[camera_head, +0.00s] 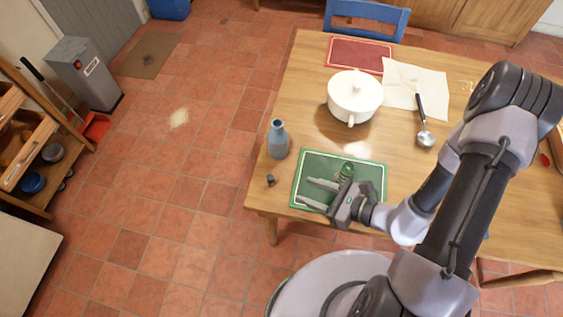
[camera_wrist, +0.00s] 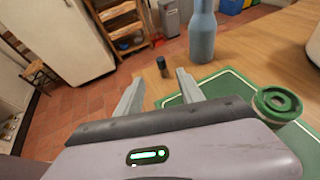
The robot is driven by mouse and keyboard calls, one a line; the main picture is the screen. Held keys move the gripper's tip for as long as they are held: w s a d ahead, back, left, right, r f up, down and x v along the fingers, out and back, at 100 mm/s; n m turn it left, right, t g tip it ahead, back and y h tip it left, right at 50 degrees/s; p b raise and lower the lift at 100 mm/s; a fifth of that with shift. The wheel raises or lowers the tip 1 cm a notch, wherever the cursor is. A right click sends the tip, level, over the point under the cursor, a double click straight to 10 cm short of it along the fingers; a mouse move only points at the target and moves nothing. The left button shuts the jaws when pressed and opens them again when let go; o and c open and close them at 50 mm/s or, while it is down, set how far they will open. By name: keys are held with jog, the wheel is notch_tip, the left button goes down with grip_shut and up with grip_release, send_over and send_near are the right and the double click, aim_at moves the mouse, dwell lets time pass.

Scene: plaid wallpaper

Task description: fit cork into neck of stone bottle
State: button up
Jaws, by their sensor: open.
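The stone bottle (camera_head: 278,139) is blue-grey and stands upright near the table's left edge. It also shows in the wrist view (camera_wrist: 202,35), where its top is cut off. A small dark cylinder, seemingly the cork (camera_head: 270,180), stands on bare wood between the bottle and the table's front left corner. In the wrist view the cork (camera_wrist: 162,66) appears just beyond and between my fingertips. My gripper (camera_head: 304,192) is open and empty, over the green mat, with its fingers pointing left toward the cork. It touches neither cork nor bottle.
A green ring-topped object (camera_head: 346,170) stands on the green mat (camera_head: 375,170) close beside my gripper. The table's left edge is close to the cork.

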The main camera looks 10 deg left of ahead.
aim_at(271, 181)
jog(key=b+x, duration=0.2)
jog(key=x, duration=0.3)
jog(key=b+x, duration=0.1)
jog(key=x, duration=0.5)
jog(key=b+x, duration=0.2)
jog(key=x, duration=0.4)
jog(key=shift+a+f+b, duration=0.15)
jog(key=shift+f+b, duration=0.15)
jog(key=shift+f, duration=0.05)
jog(key=shift+c, duration=0.5)
grip_shut()
